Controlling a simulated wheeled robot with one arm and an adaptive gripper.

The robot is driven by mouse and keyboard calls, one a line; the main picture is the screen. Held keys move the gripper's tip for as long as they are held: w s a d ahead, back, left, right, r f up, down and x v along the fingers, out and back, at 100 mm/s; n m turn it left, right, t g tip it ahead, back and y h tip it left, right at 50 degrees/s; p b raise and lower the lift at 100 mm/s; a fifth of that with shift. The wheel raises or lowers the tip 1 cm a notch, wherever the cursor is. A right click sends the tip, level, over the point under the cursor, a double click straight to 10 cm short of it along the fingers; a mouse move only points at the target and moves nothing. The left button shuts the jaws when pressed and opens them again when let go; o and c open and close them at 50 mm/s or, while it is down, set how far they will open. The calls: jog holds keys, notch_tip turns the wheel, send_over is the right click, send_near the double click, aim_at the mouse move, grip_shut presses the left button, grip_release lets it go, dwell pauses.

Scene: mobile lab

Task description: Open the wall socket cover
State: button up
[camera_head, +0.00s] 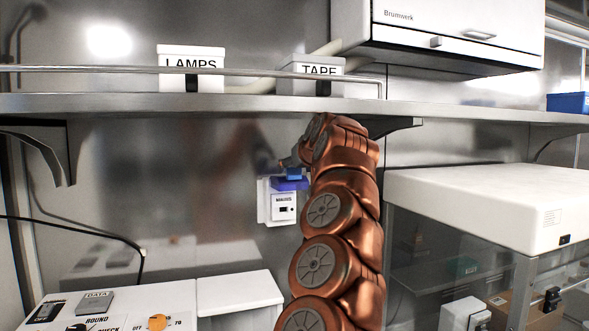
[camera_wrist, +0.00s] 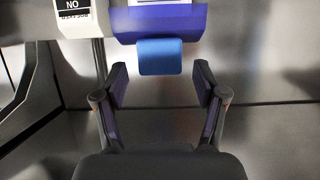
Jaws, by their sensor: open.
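The wall socket is a white box (camera_head: 283,208) on the metal back wall below the shelf. Its purple-blue cover (camera_head: 291,184) sits at the top of the box, with a lighter blue tab (camera_head: 293,173) on it. In the wrist view the cover (camera_wrist: 170,20) is at the top centre and the tab (camera_wrist: 160,58) hangs from it toward me. My gripper (camera_wrist: 160,72) is open, with one finger on each side of the tab and visible gaps between. In the head view my copper-coloured arm hides most of the gripper and the area right of the socket.
A metal shelf (camera_head: 230,105) runs above my arm, carrying a LAMPS box (camera_head: 191,80) and a TAPE box (camera_head: 300,84). A white-topped glass cabinet (camera_head: 470,200) stands to the right. A white labelled box (camera_wrist: 80,22) is left of the cover in the wrist view.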

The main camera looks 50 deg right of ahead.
jog(key=v, duration=1.1)
jog(key=shift+w+a, duration=0.1)
jog(key=shift+w, duration=0.05)
dwell(0.5)
jog(key=w+a+f+n+g+y, duration=0.1)
jog(key=w+a+f+n+y, duration=0.3)
jog(key=a, duration=0.7)
jog(key=w+a+f+n+y, duration=0.1)
jog(key=w+a+f, duration=0.3)
jog(key=a+f, duration=0.55)
jog(key=s+a+f+n+g+y, duration=0.15)
jog(key=a+f, duration=0.35)
jog(key=a, duration=0.6)
jog(key=s+a+f+n+g+b, duration=0.1)
jog(key=s+a+f+g, duration=0.2)
jog(key=s+a+f, duration=0.35)
jog(key=s+a+f+g, duration=0.3)
jog(key=s+a+f, duration=0.1)
jog(key=f, duration=0.6)
jog(key=s+a+f+g, duration=0.3)
jog(key=s+f+g, duration=0.1)
jog(key=s+f, duration=0.9)
jog(key=s+y+b, duration=0.1)
jog(key=s, duration=0.2)
jog(key=shift+s+m, duration=0.15)
jog(key=shift+m, duration=0.2)
